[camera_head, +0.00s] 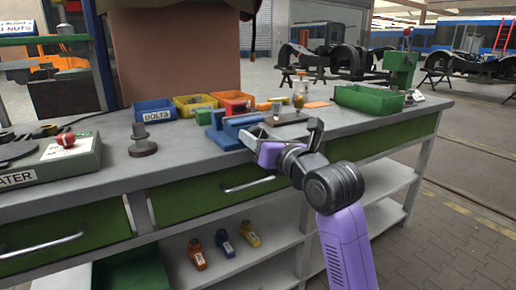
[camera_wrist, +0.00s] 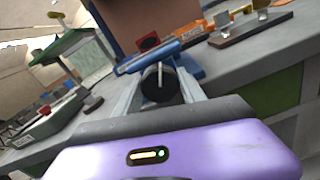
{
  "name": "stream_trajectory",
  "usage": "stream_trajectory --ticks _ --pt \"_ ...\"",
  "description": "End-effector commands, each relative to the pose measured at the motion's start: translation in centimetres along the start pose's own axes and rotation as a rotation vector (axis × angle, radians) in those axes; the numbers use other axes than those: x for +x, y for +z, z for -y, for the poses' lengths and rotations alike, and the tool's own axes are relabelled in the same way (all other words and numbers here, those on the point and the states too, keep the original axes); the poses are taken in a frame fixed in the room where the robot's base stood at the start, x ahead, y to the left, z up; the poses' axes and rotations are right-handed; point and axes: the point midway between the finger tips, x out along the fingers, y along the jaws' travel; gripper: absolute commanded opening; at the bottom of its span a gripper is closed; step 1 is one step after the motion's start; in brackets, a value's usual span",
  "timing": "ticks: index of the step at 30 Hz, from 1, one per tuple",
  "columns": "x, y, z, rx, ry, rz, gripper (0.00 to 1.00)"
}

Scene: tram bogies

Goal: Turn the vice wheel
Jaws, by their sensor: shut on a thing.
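The blue vice (camera_head: 232,130) stands on the front edge of the workbench. In the wrist view, its blue body (camera_wrist: 146,60) lies straight ahead of my gripper. The vice wheel (camera_wrist: 160,85) shows there as a dark round part with a pale bar across it. My gripper (camera_wrist: 160,76) has one finger on either side of the wheel and is shut on it. In the head view, my gripper (camera_head: 280,131) is at the bench front, just right of the vice. The wheel cannot be made out clearly in that view.
A green tray (camera_head: 368,100) is to the right, and a grey box with a red knob (camera_head: 66,148) is to the left. Drawer handles (camera_head: 249,186) project from the bench front. Floor to the right is clear.

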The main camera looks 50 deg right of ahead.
Motion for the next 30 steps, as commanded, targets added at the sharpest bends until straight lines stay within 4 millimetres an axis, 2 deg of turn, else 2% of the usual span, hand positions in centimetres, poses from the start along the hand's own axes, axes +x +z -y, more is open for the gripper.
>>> stream_trajectory --ticks 1,4,21,30 --pt "0.01 -0.74 0.45 -0.046 -0.005 0.0 0.07" --pt "-0.01 -0.85 0.49 -0.143 -0.005 0.001 0.07" --pt "0.0 -0.48 0.41 -0.677 -0.008 -0.004 0.07" --pt "0.03 -0.29 0.22 -0.878 -0.006 -0.006 0.07"
